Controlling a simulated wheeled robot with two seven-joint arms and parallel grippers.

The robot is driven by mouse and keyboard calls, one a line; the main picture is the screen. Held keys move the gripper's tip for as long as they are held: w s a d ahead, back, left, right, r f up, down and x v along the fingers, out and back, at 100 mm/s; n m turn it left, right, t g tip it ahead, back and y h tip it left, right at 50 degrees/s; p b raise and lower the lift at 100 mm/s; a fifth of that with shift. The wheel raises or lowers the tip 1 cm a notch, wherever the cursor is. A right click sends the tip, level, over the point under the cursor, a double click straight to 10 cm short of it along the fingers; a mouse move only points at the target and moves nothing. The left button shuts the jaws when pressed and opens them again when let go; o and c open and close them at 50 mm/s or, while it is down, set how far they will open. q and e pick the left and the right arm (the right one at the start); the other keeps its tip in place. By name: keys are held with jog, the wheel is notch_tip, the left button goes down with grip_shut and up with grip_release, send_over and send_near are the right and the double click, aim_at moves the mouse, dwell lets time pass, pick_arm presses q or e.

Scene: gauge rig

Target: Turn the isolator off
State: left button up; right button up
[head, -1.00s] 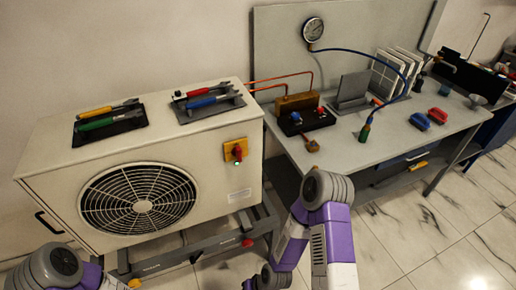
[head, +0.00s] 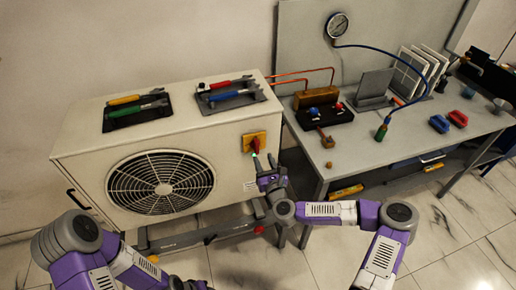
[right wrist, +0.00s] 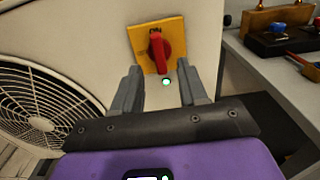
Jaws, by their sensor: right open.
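The isolator is a yellow plate (head: 247,143) with a red handle on the right part of the white unit's front. In the right wrist view the plate (right wrist: 177,28) is plain, and its red handle (right wrist: 158,52) stands about upright. A small green light (right wrist: 166,81) glows below the handle. My right gripper (head: 264,160) is open and empty, just in front of and below the isolator. In the right wrist view its fingertips (right wrist: 160,75) sit apart, left and right of and below the handle, not closed on it.
The white unit (head: 90,150) has a fan grille (head: 160,183) and two dark tool trays on top. A grey bench (head: 360,150) with a gauge (head: 337,25), blue hose and valve block stands close on the right.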

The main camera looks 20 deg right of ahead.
aim_at(257, 148)
jog(key=w, duration=0.6)
jog(key=shift+w+a, duration=0.25)
jog(key=shift+w, duration=0.1)
grip_shut()
